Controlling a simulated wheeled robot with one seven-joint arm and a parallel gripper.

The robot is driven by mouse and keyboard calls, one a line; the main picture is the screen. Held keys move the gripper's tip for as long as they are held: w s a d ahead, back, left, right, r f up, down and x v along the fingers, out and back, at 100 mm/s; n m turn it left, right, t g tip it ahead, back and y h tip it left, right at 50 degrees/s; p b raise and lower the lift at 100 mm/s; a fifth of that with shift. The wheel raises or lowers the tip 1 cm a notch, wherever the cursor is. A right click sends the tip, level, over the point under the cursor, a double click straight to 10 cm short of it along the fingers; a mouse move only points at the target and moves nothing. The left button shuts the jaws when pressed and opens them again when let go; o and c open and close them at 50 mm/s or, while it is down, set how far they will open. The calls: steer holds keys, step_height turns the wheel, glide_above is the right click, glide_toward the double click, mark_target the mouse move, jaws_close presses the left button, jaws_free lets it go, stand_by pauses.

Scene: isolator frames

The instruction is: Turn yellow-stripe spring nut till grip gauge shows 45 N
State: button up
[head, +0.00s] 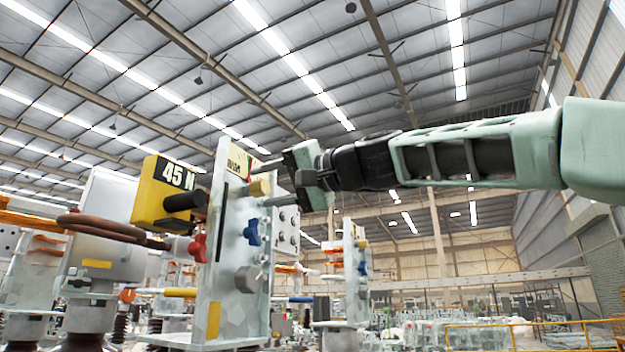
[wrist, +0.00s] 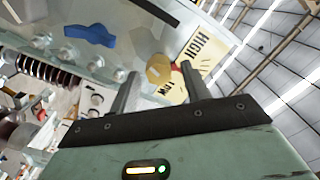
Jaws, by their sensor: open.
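The near frame is a tall pale metal plate (head: 225,250) with a yellow stripe (head: 213,320) low on its face. In the wrist view, a brassy yellow hex nut (wrist: 160,70) shows between the fingertips of my open gripper (wrist: 161,78). I cannot tell whether either finger touches it. A HIGH/LOW label (wrist: 192,62) with a red mark lies behind the nut.
A blue knob (head: 252,232) and a grey hex bolt (head: 248,280) project below my gripper. A red knob (head: 198,248) sits on the plate's left side. A similar frame (head: 355,265) stands farther right. Brown cable (head: 100,228) lies at left.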

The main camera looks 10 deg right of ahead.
steer(key=b+v, duration=0.6)
steer(key=v, duration=1)
steer(key=shift+s+d, duration=0.15)
steer(key=shift+d, duration=0.05)
steer(key=a+f+g+h+p, duration=0.2)
steer(key=a+f+g+h, duration=0.15)
steer(key=f, duration=1.35)
steer(key=a+f+g+h+p, duration=0.1)
steer(key=a+f+g+h, duration=0.3)
steer(key=f, duration=1.2)
steer(key=s+d+f+n+g+h+p, duration=0.1)
steer(key=s+d+f+n+h, duration=0.2)
steer(key=s+f, duration=0.7)
steer(key=s+d+f+n+g+h+p, duration=0.2)
steer(key=s+f, duration=0.8)
steer(key=f, duration=0.6)
steer(key=shift+d+f+n+h, duration=0.2)
steer(key=shift+d+n+h, duration=0.35)
steer(key=shift+d+n, duration=0.45)
